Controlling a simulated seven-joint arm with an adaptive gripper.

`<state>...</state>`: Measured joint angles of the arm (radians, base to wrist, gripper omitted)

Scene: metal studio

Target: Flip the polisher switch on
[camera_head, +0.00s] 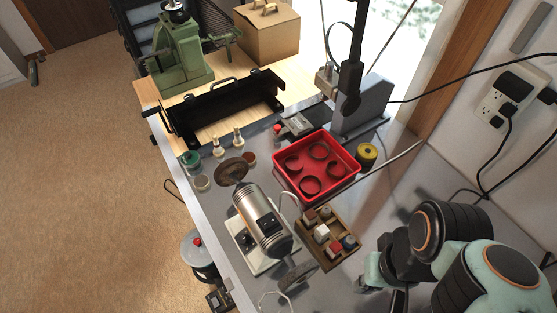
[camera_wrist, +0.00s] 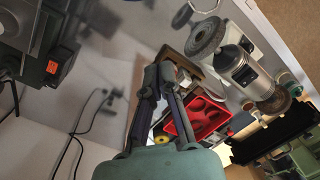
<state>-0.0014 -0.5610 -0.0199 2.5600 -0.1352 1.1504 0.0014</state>
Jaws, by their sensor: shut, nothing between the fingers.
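The polisher (camera_head: 262,218) is a silver motor cylinder with a round wheel at each end, on a pale base (camera_head: 273,262) near the bench's front edge. It also shows at the upper right of the wrist view (camera_wrist: 241,70). Small dark controls (camera_wrist: 246,44) show on its pale base in that view; I cannot tell which one is the switch or its position. My gripper (camera_wrist: 160,70) is shut and empty, its fingertips left of the polisher in the wrist view and apart from it. In the head view my arm is at the lower right, and the fingertips are hard to make out.
A wooden tray of small blocks (camera_head: 328,237) stands close right of the polisher. A red tray with dark rings (camera_head: 345,186) and a yellow spool (camera_head: 367,154) lie behind it. Small jars (camera_head: 203,183) stand to its left. Cables hang at the right wall.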

